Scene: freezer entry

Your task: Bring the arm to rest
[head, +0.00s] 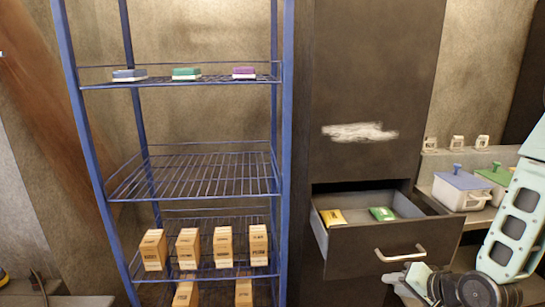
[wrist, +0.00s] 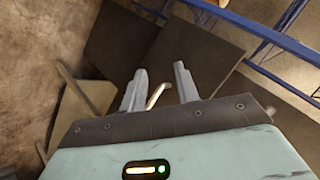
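My gripper (head: 402,281) is at the lower right in the head view, just in front of the open drawer's front and below its handle (head: 401,253). In the wrist view my gripper (wrist: 160,82) shows two grey fingers spread apart with nothing between them. The drawer handle (wrist: 156,95) shows behind the fingers there; the fingers look apart from it, though the exact distance is hard to tell. My pale green arm enters from the right edge in the head view.
The open drawer (head: 450,238) holds a yellow packet (head: 333,217) and a green packet (head: 382,213). A blue wire rack (head: 195,178) with small boxes stands left. Lidded pots, blue-topped (head: 461,190) and green-topped (head: 495,174), stand on a counter at right, close to my arm.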

